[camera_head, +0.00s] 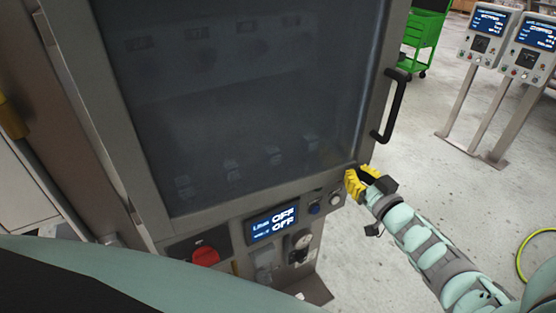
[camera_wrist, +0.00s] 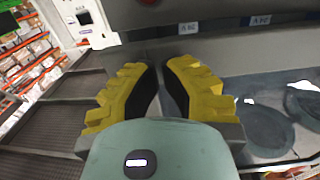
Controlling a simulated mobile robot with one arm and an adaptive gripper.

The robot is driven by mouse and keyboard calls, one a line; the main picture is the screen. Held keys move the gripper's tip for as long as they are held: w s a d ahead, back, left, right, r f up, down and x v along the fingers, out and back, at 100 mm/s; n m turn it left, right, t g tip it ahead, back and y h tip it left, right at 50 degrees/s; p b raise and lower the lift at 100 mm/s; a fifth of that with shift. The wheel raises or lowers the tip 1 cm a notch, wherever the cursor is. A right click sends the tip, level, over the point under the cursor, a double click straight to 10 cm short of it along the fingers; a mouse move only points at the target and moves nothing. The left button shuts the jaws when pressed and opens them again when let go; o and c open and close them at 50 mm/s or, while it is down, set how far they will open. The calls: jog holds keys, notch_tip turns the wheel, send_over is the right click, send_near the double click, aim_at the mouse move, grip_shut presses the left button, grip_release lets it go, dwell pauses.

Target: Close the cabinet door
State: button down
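The cabinet door (camera_head: 240,100) is a large dark glass pane in a grey frame, filling the left and middle of the head view. A black bar handle (camera_head: 393,105) is on its right side. I cannot tell how far the door stands from the cabinet body. My gripper (camera_head: 362,180), with yellow ribbed fingers, is by the door's lower right corner, below the handle. In the wrist view its fingertips (camera_wrist: 160,72) are nearly together with nothing seen between them. A grey surface with small labels (camera_wrist: 187,28) lies beyond them. Any contact with the door is hidden.
Below the door is a control panel with an OFF display (camera_head: 271,223) and a red knob (camera_head: 205,256). Two display stands (camera_head: 483,40) and a green cart (camera_head: 424,28) stand at the back right. The concrete floor (camera_head: 440,175) between is clear.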

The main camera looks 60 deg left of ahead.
jog(key=shift+s+a+f, duration=0.1)
jog(key=shift+a, duration=0.2)
jog(key=a+b, duration=0.4)
jog(key=a, duration=0.1)
jog(key=shift+w+f, duration=0.15)
jog(key=shift+w, duration=0.25)
jog(key=shift+w+d, duration=0.1)
jog(key=shift+d, duration=0.05)
jog(key=shift+f, duration=0.1)
jog(key=shift+d+r, duration=0.25)
jog(key=shift+d, duration=0.25)
jog(key=d+b, duration=0.3)
jog(key=d, duration=1)
jog(key=shift+s+d, duration=0.2)
jog(key=shift+s, duration=0.25)
